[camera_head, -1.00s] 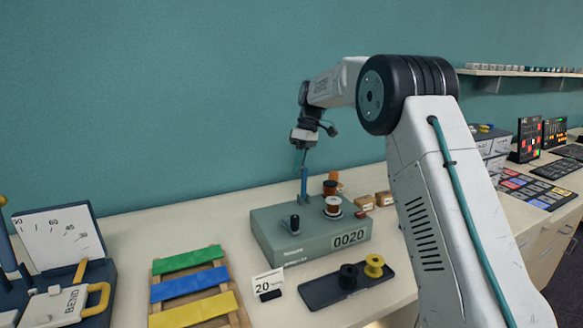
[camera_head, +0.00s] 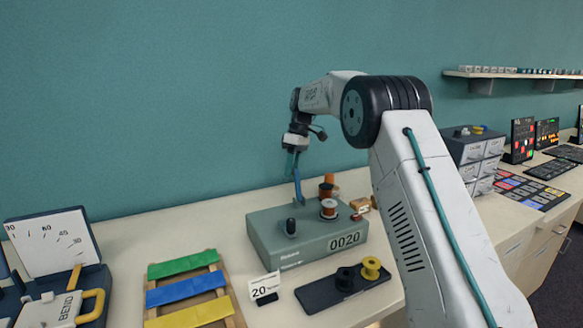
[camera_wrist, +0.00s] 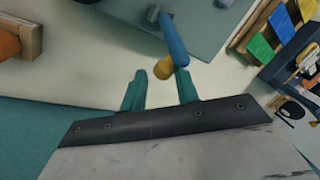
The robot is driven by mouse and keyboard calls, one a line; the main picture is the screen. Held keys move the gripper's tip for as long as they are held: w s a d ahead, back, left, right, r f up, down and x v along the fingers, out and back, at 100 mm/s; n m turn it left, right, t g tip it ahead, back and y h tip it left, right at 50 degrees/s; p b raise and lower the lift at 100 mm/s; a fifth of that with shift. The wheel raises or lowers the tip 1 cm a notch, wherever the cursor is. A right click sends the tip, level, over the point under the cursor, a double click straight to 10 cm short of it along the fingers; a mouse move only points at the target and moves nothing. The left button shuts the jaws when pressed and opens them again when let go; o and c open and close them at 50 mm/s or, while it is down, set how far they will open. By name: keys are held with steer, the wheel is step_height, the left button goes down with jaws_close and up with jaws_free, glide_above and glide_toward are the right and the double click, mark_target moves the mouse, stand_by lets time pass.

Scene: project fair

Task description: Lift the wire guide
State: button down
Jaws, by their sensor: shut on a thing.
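The wire guide (camera_head: 297,187) is a slim blue arm rising from the grey-green winder box (camera_head: 268,232), which shows "0020". It leans slightly left in the head view. In the wrist view the blue guide (camera_wrist: 174,42) ends in a yellow tip (camera_wrist: 163,69) at the mouth of my gripper (camera_wrist: 160,88). The teal fingers stand on either side of the tip, shut on the guide's end. In the head view my gripper (camera_head: 292,170) is at the top of the guide, and its fingertips are too small to make out.
Copper spools (camera_head: 328,208) and a black knob (camera_head: 291,226) stand on the box. In front lies a dark tray (camera_head: 318,296) with a black and a yellow spool. A rack of coloured strips (camera_head: 186,290) is at left. The wall is close behind.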

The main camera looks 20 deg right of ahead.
steer(key=shift+w+d+f, duration=0.15)
steer(key=shift+d+f, duration=0.15)
steer(key=shift+f, duration=0.2)
steer(key=c, duration=1.3)
jaws_free()
steer(key=shift+c, duration=0.2)
steer(key=shift+o, duration=0.2)
steer(key=shift+w+d+f, duration=0.1)
steer(key=shift+w+f, duration=0.1)
steer(key=shift+w, duration=0.05)
steer(key=shift+r, duration=0.2)
steer(key=shift+a+r, duration=0.1)
steer(key=shift+a, duration=0.2)
steer(key=v, duration=0.7)
steer(key=shift+r, duration=0.35)
